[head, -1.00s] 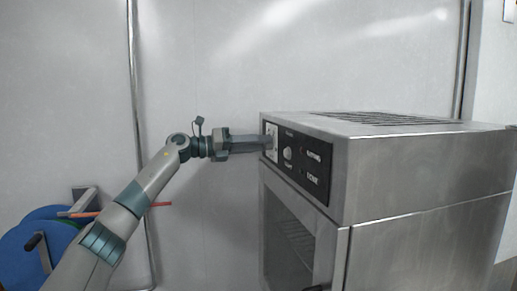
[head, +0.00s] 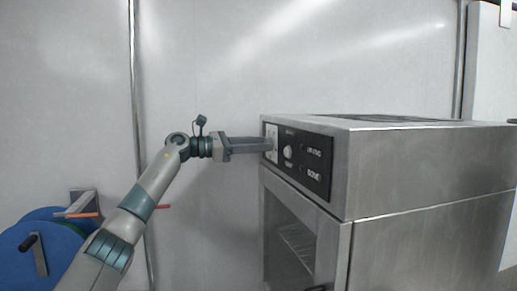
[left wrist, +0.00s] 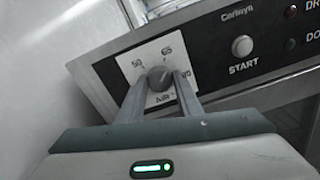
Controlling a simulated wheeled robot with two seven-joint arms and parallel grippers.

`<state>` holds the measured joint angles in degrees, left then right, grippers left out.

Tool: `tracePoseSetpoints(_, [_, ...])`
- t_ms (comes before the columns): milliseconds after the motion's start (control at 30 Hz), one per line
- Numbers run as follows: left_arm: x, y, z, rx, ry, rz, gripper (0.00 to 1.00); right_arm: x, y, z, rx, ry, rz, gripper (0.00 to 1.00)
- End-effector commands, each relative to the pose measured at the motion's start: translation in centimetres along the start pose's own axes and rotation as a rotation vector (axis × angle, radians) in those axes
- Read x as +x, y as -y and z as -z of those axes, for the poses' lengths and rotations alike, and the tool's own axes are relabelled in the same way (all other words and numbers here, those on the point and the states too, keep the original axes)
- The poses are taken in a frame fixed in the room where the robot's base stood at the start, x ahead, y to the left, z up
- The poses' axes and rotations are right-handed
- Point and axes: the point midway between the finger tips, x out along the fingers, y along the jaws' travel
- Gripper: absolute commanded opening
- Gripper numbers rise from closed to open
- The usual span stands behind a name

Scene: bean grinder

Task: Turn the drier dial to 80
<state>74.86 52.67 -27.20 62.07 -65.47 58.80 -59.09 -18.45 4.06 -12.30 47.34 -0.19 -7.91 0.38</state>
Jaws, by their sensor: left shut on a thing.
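The drier (head: 400,170) is a large steel box on the right in the head view, with a black control panel (head: 318,188) on its left-facing side. The drier dial (left wrist: 158,77) is a small grey knob on a white plate (left wrist: 150,52) marked 50, 65 and a partly covered number at right. My left gripper (head: 268,145) reaches level to this plate; in the left wrist view its fingers stand on either side of the dial and are shut on it. The fingers hide the plate's lower edges. I cannot read where the dial points. My right gripper is not in view.
A START button (left wrist: 242,46) sits right of the dial, with small indicator lights (left wrist: 291,12) beyond. The glass door (head: 290,240) is below the panel. A blue round object (head: 45,250) stands at lower left. A plain wall is close behind.

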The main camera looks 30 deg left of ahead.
Motion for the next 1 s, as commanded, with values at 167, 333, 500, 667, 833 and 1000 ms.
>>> tracePoseSetpoints(167, [0.1, 0.1, 0.4, 0.165, -0.004, 0.002, 0.1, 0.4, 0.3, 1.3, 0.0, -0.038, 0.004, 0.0])
tracePoseSetpoints(333, [0.1, 0.2, 0.4, 0.327, -0.003, 0.004, 0.1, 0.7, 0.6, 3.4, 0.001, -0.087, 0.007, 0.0])
tracePoseSetpoints(500, [0.1, 0.2, 0.3, 0.489, -0.003, 0.004, 0.1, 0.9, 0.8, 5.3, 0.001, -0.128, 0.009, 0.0])
tracePoseSetpoints(667, [0.1, 0.2, 0.3, 0.637, -0.003, 0.004, 0.1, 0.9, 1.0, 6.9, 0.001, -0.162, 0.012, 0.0])
tracePoseSetpoints(833, [0.1, 0.2, 0.4, 0.779, -0.003, 0.004, 0.1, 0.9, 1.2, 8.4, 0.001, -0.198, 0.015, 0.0])
tracePoseSetpoints(1000, [0.1, 0.2, 0.4, 0.884, -0.004, 0.005, 0.1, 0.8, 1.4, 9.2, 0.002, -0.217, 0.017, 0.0])
